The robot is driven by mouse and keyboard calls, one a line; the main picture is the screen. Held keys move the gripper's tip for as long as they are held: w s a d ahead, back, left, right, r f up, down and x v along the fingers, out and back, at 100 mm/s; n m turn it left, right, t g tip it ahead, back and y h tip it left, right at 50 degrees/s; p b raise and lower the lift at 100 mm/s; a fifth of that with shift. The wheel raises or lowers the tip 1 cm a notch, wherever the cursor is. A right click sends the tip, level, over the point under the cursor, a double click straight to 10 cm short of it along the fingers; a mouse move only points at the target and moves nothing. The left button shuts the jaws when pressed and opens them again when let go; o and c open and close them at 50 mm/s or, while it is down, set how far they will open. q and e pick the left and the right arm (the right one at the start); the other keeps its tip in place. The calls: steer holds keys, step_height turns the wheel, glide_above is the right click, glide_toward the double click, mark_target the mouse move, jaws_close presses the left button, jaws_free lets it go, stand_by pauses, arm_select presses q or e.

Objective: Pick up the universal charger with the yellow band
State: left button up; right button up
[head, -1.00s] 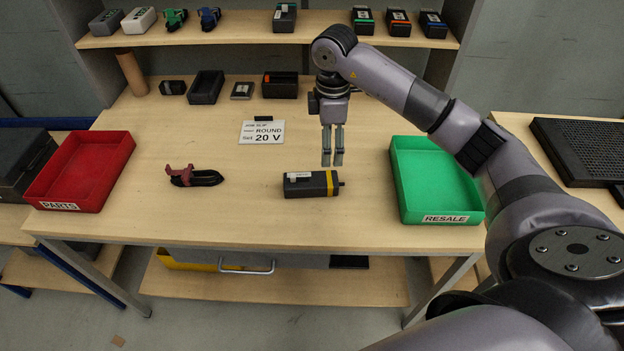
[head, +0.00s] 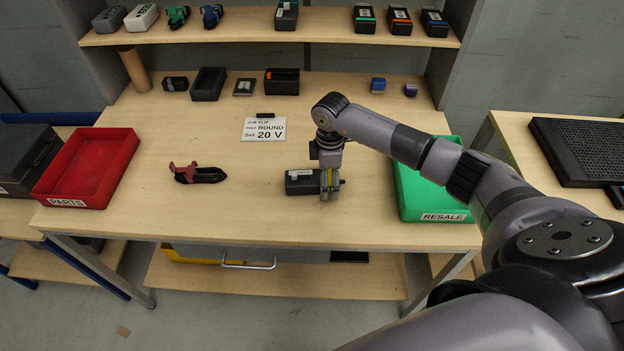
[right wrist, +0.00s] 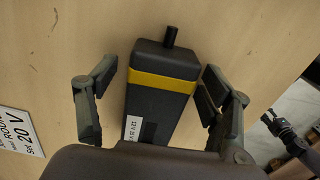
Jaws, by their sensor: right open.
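The universal charger (head: 302,182) is a dark block with a yellow band near its right end and a short black plug. It lies on the table in front of the job slip. My right gripper (head: 330,192) is down at its banded end, pointing downward. In the right wrist view, the charger (right wrist: 158,104) lies between the two open fingers of the gripper (right wrist: 156,100), with a gap at the left finger and the right finger close to it. The yellow band (right wrist: 164,81) crosses the charger near the fingertips.
A green RESALE tray (head: 432,216) stands right of the charger, partly behind my arm. A red PARTS tray (head: 68,201) is at the left. A dark cable with a red clip (head: 198,175) lies left of the charger. The job slip (head: 264,130) reads ROUND, 20 V.

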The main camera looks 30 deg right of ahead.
steer(key=shift+c, duration=0.5)
steer(key=c, duration=1.3)
